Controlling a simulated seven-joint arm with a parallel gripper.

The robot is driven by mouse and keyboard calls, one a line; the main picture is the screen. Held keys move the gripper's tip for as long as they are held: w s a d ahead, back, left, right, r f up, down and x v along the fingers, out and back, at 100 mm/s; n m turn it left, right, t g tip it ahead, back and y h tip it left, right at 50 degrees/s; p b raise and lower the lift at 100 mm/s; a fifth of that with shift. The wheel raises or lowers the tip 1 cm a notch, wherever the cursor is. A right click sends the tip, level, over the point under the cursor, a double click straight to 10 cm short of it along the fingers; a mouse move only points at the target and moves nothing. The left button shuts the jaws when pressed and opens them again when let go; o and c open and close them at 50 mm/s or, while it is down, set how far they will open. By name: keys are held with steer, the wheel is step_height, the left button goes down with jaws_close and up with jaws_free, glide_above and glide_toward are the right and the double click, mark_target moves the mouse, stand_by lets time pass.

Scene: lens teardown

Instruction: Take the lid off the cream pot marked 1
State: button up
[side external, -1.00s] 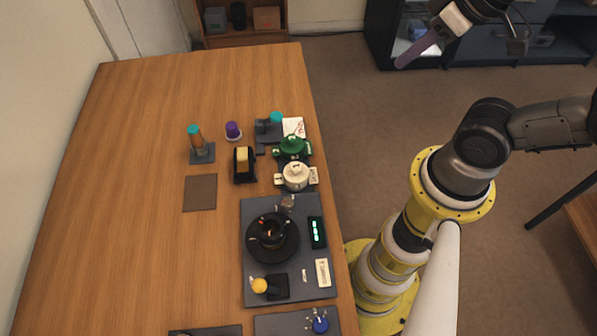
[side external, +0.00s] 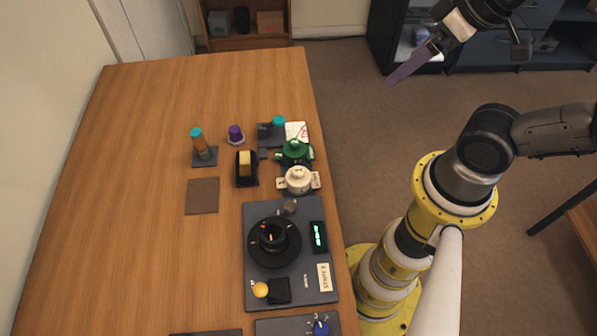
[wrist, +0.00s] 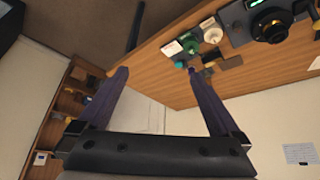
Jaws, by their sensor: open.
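The cream pot (side external: 298,180) stands near the right edge of the table with its lid on, a small knob on top. It also shows small in the wrist view (wrist: 212,33). Its number marking is too small to read. My gripper (side external: 392,82) is up at the top right, beyond the table edge and well away from the pot. In the wrist view my gripper (wrist: 157,82) has its two purple fingers wide apart with nothing between them.
A green pot (side external: 294,151) stands just behind the cream pot, close to it. A grey board (side external: 256,290) with a black round device (side external: 273,240) lies in front. A brown mat (side external: 202,195) lies to the left. The table's left side is clear.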

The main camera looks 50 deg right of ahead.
steer(key=n+g, duration=0.6)
steer(key=n, duration=1.2)
glide_above(298, 170)
steer(key=f, duration=1.7)
steer(key=shift+d+f, duration=0.25)
steer(key=shift+f, duration=0.15)
steer(key=shift+a+f, duration=0.15)
steer(key=shift+f, duration=1.1)
steer(key=shift+a+f, duration=0.1)
steer(key=shift+f, duration=1.15)
